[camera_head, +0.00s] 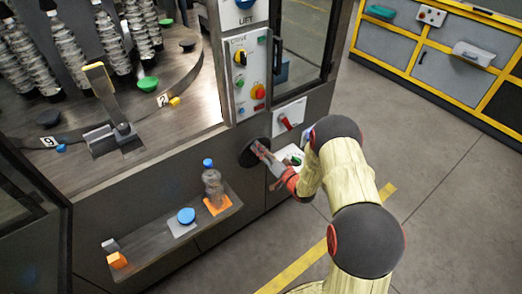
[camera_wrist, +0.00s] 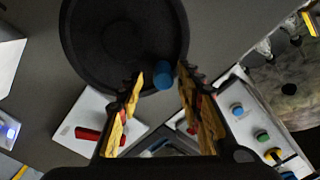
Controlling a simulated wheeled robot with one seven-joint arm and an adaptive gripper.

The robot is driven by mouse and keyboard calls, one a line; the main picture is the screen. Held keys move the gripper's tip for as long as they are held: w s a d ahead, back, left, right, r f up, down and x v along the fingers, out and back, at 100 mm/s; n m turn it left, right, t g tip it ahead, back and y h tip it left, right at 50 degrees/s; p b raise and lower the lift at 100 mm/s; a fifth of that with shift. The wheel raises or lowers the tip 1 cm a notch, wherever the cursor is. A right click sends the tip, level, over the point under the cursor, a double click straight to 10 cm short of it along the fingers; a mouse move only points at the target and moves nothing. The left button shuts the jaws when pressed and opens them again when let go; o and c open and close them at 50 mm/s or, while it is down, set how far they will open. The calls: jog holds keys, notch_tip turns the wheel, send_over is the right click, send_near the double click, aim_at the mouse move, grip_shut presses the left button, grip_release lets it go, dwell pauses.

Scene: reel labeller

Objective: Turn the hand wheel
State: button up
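The hand wheel (camera_head: 246,157) is a dark round disc on the front panel of the machine, below the control panel. In the wrist view the wheel (camera_wrist: 115,30) fills the upper left, with a blue knob (camera_wrist: 162,74) near its lower right rim. My gripper (camera_wrist: 161,82) is open. The blue knob shows between its two fingertips, with a gap on each side; I cannot tell how deep it lies between them. In the head view my gripper (camera_head: 259,149) is in front of the wheel and hides its right part.
A red-handled switch (camera_head: 287,122) on a white plate is just right of the wheel, and another white plate (camera_head: 291,159) is below it. The control panel (camera_head: 248,75) is above. A shelf (camera_head: 150,250) with a bottle (camera_head: 212,185) is lower left. Open floor lies to the right.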

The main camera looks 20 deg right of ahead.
jog(key=shift+d, duration=0.15)
jog(key=v, duration=1.2)
jog(key=shift+f, duration=0.1)
